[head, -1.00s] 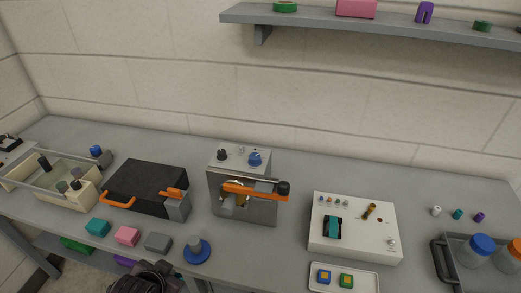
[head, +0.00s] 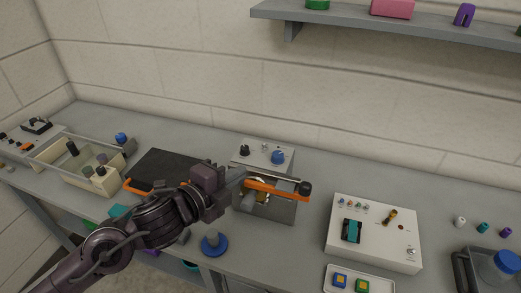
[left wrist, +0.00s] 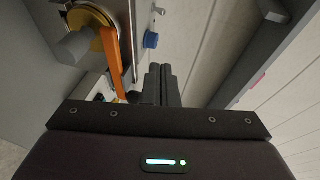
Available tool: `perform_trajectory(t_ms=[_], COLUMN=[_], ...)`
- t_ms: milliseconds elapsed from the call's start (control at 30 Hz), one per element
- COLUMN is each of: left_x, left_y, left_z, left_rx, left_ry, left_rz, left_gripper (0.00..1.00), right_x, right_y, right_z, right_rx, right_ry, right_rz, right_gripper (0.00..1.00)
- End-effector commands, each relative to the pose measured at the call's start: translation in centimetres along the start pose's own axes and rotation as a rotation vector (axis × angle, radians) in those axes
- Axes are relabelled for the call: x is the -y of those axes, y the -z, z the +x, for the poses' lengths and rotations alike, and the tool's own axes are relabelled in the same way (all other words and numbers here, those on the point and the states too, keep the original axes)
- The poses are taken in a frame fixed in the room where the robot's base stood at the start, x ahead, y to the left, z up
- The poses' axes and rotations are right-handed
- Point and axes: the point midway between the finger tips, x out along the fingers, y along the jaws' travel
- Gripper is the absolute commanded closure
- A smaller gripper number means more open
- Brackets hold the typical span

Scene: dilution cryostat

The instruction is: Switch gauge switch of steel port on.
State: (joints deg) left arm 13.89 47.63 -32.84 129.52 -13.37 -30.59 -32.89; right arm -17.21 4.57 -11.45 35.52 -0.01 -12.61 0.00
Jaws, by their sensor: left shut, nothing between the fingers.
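The steel port (head: 268,208) is a grey metal box in the middle of the bench, with an orange lever (head: 270,187) across its front. Its top bears a black knob (head: 244,150), a small switch (head: 265,147) and a blue knob (head: 278,157). The wrist view shows the blue knob (left wrist: 151,40) and a small metal switch (left wrist: 157,9) past the fingertips. My left gripper (head: 240,173) is shut and empty, in front of the port's upper left side. Its closed fingers (left wrist: 160,82) point toward the port's top; I cannot tell whether they touch it. My right gripper is out of view.
A black-lidded box (head: 160,165) stands left of the port, partly behind my left arm. A white control box (head: 372,235) stands to the right, with a small tray (head: 350,276) before it. A grey shelf (head: 400,24) hangs on the wall above.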

Motion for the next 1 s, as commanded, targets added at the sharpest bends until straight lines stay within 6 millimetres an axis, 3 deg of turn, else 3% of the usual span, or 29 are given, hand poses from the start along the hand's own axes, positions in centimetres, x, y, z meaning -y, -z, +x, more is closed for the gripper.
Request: perform_trajectory(t_ms=[267,700,1000], left_x=[0.2,0.4,0.1], left_y=[-0.1,0.0,-2.5], left_z=[1.2,10.0,12.6], left_rx=[0.002,0.001,0.002], left_ry=[0.002,0.002,-0.001], left_rz=[-0.007,-0.006,-0.004], left_gripper=[1.0,1.0,1.0], right_x=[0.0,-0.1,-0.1], right_y=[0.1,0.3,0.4], right_z=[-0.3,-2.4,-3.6], right_rx=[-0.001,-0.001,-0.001], right_ry=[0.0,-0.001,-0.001], right_rz=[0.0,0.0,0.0], right_gripper=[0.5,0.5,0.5])
